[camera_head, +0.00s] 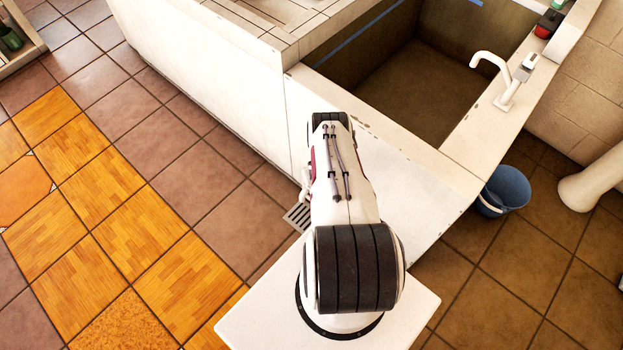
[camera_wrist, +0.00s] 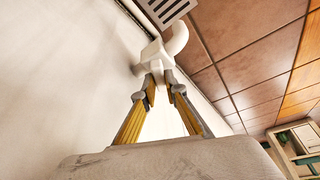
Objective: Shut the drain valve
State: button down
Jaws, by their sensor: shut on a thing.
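The drain valve (camera_wrist: 153,52) is a white fitting low on the basin's white side wall, with a curved white pipe (camera_wrist: 180,38) leading off it. In the wrist view my gripper (camera_wrist: 161,82) has its two yellow-sided fingers closed in on the near part of the valve. The tips are on either side of a small white piece, likely its handle. The handle's exact angle is hard to tell, white on white. In the head view my arm hides the gripper and most of the valve; only a bit of white pipe (camera_head: 305,192) shows beside the arm.
A floor drain grate (camera_wrist: 170,10) lies by the pipe and also shows in the head view (camera_head: 297,216). The basin (camera_head: 425,90) with its white tap (camera_head: 508,78) stands above. A blue bucket (camera_head: 506,190) is at the right. The tiled floor at left is clear.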

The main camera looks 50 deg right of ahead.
jog(key=shift+m, duration=0.3)
dwell(0.5)
jog(key=c, duration=2.1)
grip_release()
jog(key=shift+d+n+y, duration=0.1)
jog(key=shift+n+y, duration=0.4)
jog(key=shift+n, duration=1)
jog(key=shift+d+n+y, duration=0.1)
jog(key=shift+n+y, duration=0.4)
jog(key=shift+n, duration=1)
jog(key=shift+v, duration=3.7)
jog(key=w+a+r, duration=0.1)
jog(key=w+r, duration=0.4)
jog(key=r, duration=0.2)
jog(key=w+a+r+n+t, duration=0.1)
jog(key=w+r, duration=0.4)
jog(key=r, duration=0.2)
jog(key=w+a+r+t+y, duration=0.1)
jog(key=w+r, duration=0.4)
jog(key=r, duration=0.2)
jog(key=shift+a+r, duration=0.15)
jog(key=shift+a, duration=0.05)
